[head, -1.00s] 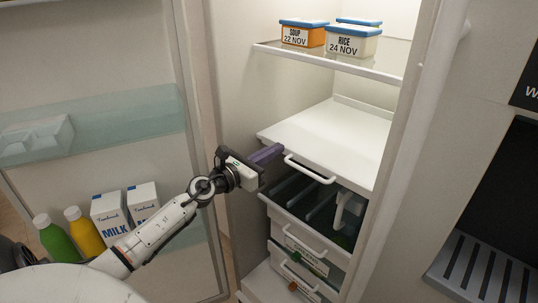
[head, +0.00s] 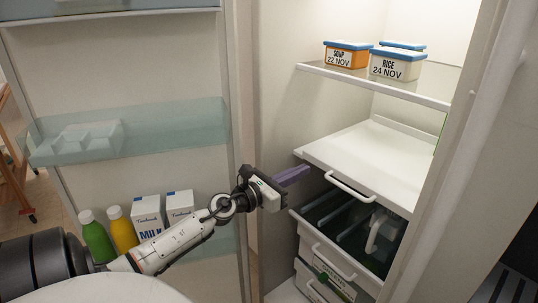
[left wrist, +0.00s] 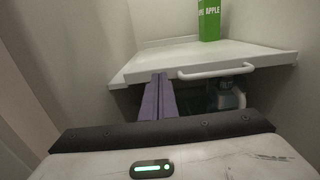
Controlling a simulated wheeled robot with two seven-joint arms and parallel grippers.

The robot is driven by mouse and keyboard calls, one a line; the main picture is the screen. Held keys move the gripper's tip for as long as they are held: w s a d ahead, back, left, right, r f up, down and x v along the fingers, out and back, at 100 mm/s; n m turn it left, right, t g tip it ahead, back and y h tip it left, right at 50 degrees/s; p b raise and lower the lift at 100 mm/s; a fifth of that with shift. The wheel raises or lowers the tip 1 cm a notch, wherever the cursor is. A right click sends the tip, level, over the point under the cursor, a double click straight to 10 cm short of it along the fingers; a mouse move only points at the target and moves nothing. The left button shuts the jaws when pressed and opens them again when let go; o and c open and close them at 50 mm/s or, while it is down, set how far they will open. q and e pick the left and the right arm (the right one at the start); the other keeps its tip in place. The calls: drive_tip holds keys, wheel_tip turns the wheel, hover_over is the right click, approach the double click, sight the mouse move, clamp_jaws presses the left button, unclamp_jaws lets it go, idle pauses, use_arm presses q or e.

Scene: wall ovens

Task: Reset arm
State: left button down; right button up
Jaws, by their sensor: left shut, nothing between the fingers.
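My left gripper (head: 293,176) reaches in from the left in the head view, in front of the open fridge. Its purple fingers are shut with nothing between them. They point at the left front corner of the white shelf drawer top (head: 372,158), just beside its white handle (head: 350,187). In the left wrist view the shut fingers (left wrist: 158,98) appear below the shelf's front edge (left wrist: 205,60). I cannot tell whether they touch it. My right gripper is not in view.
An open drawer (head: 318,238) with dark dividers sits below the shelf. The upper shelf holds a soup box (head: 347,56) and a rice box (head: 396,66). The open door (head: 120,60) at left carries milk cartons (head: 148,219) and bottles (head: 97,240). A green apple carton (left wrist: 209,20) stands on the shelf.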

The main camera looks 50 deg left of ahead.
use_arm(q)
drive_tip(key=s+b, duration=0.1)
drive_tip(key=s, duration=0.7)
drive_tip(key=shift+f+b, duration=0.15)
drive_tip(key=shift+b, duration=0.2)
drive_tip(key=shift+s, duration=0.1)
